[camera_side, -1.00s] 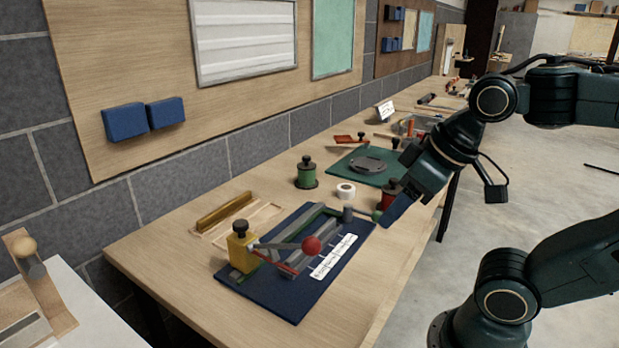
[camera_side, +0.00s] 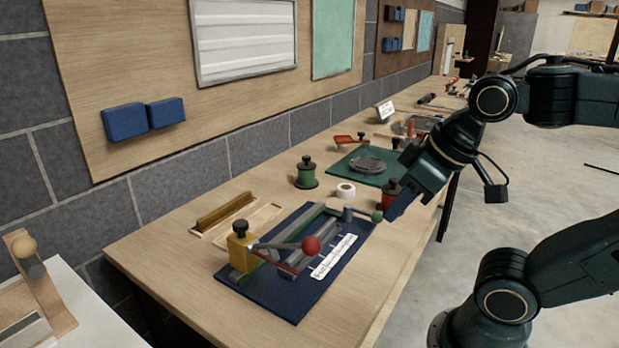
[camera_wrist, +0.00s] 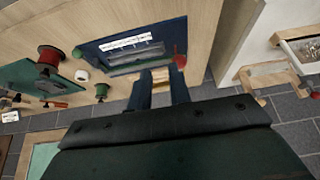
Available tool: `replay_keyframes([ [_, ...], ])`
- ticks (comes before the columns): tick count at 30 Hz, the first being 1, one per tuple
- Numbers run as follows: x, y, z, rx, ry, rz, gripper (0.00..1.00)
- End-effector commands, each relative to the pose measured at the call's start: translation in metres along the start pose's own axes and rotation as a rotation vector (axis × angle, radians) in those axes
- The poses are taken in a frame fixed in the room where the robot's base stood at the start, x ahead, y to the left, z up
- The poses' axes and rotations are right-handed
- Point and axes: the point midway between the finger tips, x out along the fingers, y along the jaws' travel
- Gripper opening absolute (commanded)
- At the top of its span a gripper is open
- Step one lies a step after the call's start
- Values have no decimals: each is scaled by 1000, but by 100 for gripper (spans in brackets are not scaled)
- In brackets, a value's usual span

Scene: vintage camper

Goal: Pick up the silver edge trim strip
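The blue board (camera_side: 275,299) lies on the bench and also shows in the wrist view (camera_wrist: 100,50). Long grey bars (camera_side: 297,229) lie on it, and they show in the wrist view (camera_wrist: 130,62). One may be the silver edge trim strip; I cannot tell which. A lever with a red ball knob (camera_side: 311,245) crosses over them and hides part. My gripper (camera_wrist: 160,73) is open, its two dark blue fingers apart with nothing visible held between them. In the side view it hangs right of the board, above the bench's front edge.
A yellow block (camera_side: 240,252) stands at the board's left end. A wooden tray (camera_side: 262,220) with a brown strip lies behind it. A green spool (camera_side: 307,174), a white tape roll (camera_side: 346,191) and a green mat (camera_side: 343,169) are farther along. The bench's front left is clear.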

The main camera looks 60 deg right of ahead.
Motion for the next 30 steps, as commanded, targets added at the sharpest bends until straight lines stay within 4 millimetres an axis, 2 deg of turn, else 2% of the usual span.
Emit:
replay_keyframes([
  [8, 0, 0, -1, 3, -1, 0, 20],
  [14, 1, -1, -10, 50, -20, -5, 20],
  [23, 10, 1, -50, 266, -106, -24, 20],
  [30, 27, 10, -88, 488, -196, -34, 20],
])
